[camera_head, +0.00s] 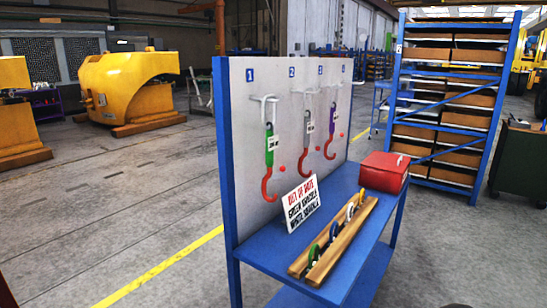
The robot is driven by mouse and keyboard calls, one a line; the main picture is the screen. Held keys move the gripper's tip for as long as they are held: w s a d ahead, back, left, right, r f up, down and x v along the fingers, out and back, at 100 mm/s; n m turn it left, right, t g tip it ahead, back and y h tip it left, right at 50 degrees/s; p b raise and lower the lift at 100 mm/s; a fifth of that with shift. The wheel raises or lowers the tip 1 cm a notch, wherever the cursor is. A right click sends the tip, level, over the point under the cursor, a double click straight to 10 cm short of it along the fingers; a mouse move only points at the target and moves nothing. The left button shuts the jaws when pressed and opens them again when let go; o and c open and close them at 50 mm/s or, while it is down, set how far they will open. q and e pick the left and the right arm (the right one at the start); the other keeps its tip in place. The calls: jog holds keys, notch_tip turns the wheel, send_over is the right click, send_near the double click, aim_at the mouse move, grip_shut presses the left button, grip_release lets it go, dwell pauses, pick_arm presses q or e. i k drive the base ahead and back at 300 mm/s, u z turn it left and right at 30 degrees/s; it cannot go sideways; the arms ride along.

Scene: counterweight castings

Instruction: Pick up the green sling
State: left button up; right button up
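A green sling (269,132) hangs from the leftmost peg, below label 1, on the grey panel (250,193) of a blue-framed stand. It carries a white tag (272,143) and ends in a red hook (267,184) at the bottom. Neither gripper shows in this view.
A wooden rack (325,262) with several coloured round pieces lies on the blue shelf (268,251). A red box (384,172) stands at its right end. Yellow castings (130,86) stand back left, shelving (450,95) back right. The floor left of the stand is clear.

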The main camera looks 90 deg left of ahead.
aim_at(272, 141)
jog(key=u, duration=0.25)
jog(key=k, duration=0.25)
jog(key=z, duration=0.9)
jog(key=i, duration=0.1)
jog(key=u, duration=2.75)
jog(key=i, duration=1)
jog(key=z, duration=0.25)
